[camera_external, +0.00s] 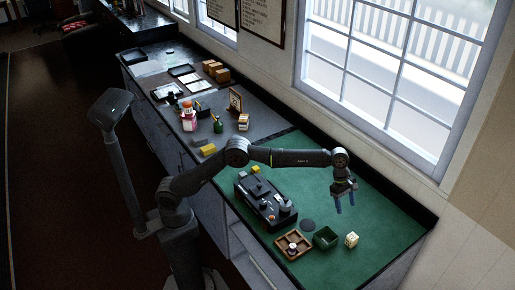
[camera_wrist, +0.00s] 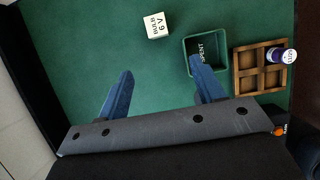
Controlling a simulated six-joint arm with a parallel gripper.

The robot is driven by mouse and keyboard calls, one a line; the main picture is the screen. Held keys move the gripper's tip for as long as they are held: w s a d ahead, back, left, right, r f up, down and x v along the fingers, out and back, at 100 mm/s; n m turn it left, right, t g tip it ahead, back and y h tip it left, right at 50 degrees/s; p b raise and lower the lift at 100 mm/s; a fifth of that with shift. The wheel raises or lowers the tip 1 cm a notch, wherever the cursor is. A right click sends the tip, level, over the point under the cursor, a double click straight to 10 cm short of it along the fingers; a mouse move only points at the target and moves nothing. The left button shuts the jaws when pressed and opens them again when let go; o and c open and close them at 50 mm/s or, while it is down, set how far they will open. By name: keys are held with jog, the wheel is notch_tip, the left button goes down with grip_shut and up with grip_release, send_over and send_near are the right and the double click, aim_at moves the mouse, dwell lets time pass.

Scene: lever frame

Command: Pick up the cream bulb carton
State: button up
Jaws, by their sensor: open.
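The cream bulb carton (camera_external: 351,240) is a small pale box with dark print, standing on the green mat near the counter's front right. In the wrist view the carton (camera_wrist: 156,25) lies at the top middle, beyond my fingertips. My gripper (camera_external: 344,201) hangs above the mat, behind the carton in the external view. In the wrist view its two blue fingers (camera_wrist: 160,68) are spread wide with nothing between them, and it is apart from the carton.
A green open bin (camera_external: 325,237) stands just left of the carton. A wooden divided tray (camera_external: 293,244), holding a small white-topped bottle (camera_wrist: 283,56), is beside the bin. A black lever frame (camera_external: 265,201) stands further left. The mat (camera_external: 385,220) is clear right of the carton.

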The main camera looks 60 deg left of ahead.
aim_at(350, 234)
jog(key=x, duration=1.2)
jog(key=shift+f, duration=0.1)
jog(key=shift+x, duration=2.55)
jog(key=shift+w, duration=0.2)
jog(key=c, duration=1.1)
jog(key=shift+o, duration=0.2)
